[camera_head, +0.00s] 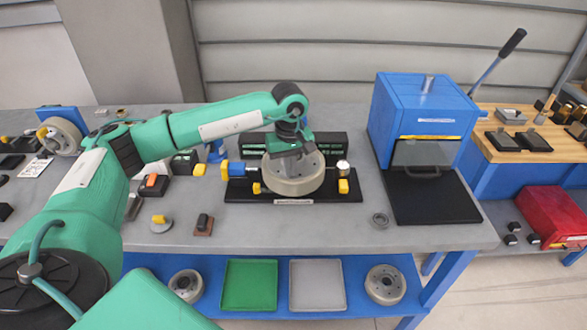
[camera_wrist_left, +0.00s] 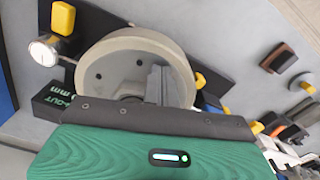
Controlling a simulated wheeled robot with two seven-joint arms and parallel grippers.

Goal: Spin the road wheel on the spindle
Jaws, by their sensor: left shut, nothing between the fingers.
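The road wheel (camera_head: 293,183) is a grey-beige wheel mounted on the spindle of a black stand (camera_head: 345,193) in the middle of the bench. It fills the upper middle of the left wrist view (camera_wrist_left: 118,45), with dark bolt holes on its face. My left gripper (camera_head: 297,148) reaches in from the left and points down over the wheel's upper part. It is shut with nothing held. Whether its fingertips touch the wheel cannot be told. The gripper covers part of the wheel's face and the hub. My right gripper is not in view.
A blue box machine (camera_head: 425,110) with a lever stands right of the stand. Several small yellow-topped tools lie to the left. A green tray (camera_head: 249,286), a grey tray (camera_head: 317,286) and spare wheels (camera_head: 385,284) are on the lower shelf.

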